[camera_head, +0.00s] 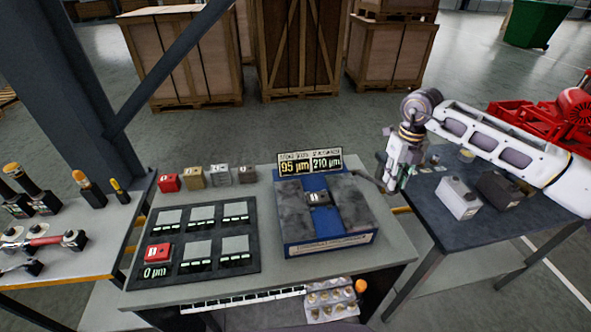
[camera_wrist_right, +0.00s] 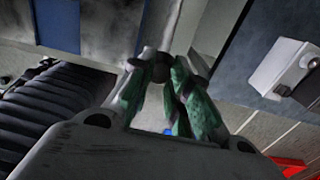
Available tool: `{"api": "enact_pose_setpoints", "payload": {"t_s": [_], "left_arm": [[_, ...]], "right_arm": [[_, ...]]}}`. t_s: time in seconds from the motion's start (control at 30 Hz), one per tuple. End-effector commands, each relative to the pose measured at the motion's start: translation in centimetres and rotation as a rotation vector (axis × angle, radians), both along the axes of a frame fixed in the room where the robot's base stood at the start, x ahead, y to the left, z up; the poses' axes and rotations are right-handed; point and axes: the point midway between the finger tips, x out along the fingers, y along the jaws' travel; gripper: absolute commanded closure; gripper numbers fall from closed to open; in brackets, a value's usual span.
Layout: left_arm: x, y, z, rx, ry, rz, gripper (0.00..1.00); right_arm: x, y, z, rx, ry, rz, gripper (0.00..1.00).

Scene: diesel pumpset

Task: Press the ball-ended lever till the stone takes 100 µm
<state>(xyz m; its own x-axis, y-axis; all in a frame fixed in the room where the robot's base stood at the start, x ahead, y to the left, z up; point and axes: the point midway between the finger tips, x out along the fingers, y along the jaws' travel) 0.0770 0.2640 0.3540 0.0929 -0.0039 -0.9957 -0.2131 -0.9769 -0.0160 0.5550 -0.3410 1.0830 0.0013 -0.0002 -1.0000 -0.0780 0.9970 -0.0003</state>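The blue machine (camera_head: 330,240) stands on the grey bench, with grey slabs on top and a small dark block (camera_head: 319,198) in its middle. Its display (camera_head: 310,163) reads 95 µm on the left and 210 µm on the right. A thin dark lever (camera_head: 366,179) sticks out from its right side towards my right gripper (camera_head: 387,184). In the wrist view the green fingers of my right gripper (camera_wrist_right: 160,72) converge on the lever's dark round end (camera_wrist_right: 155,69), which sits between the tips and is partly hidden. My left gripper is out of view.
A dark tray (camera_head: 192,285) with several pads stands left of the machine, a red block (camera_head: 158,252) on one pad reading 0 µm. Several small blocks (camera_head: 194,177) line the back edge. A dark side table (camera_head: 440,222) with a white box (camera_head: 457,198) stands right.

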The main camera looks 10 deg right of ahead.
Motion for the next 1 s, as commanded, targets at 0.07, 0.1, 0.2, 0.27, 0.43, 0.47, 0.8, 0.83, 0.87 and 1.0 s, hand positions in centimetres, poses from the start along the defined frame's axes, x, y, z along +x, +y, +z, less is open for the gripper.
{"api": "enact_pose_setpoints", "payload": {"t_s": [0.07, 0.1, 0.2, 0.27, 0.43, 0.47, 0.8, 0.83, 0.87, 1.0], "left_arm": [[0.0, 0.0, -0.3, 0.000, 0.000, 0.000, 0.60], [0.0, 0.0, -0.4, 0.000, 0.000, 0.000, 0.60], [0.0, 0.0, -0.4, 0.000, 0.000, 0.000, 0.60], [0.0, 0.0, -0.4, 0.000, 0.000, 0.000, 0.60], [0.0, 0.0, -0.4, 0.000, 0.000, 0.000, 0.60], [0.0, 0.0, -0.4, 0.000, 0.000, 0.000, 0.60], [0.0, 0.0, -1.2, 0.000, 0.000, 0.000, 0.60], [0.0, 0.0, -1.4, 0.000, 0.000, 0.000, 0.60], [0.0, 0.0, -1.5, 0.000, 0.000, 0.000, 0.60], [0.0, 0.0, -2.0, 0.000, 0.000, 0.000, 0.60]], "right_arm": [[0.0, 0.0, -0.5, 0.000, 0.000, 0.000, 0.82], [0.0, 0.0, -0.6, 0.000, 0.000, 0.000, 0.82], [0.0, 0.0, -0.7, 0.000, 0.000, 0.000, 0.82], [0.0, 0.0, -0.7, 0.000, 0.000, 0.000, 0.82], [0.0, 0.0, -0.6, 0.000, 0.000, 0.000, 0.82], [0.0, 0.0, -0.6, 0.000, 0.000, 0.000, 0.82], [-0.4, 0.0, -1.7, 0.000, 0.001, 0.000, 0.82], [-0.5, 0.0, -1.9, 0.000, 0.000, 0.000, 0.82], [-0.6, 0.0, -2.0, 0.000, 0.000, 0.001, 0.82], [-0.9, -0.1, -2.7, 0.000, 0.000, 0.001, 0.82]]}}
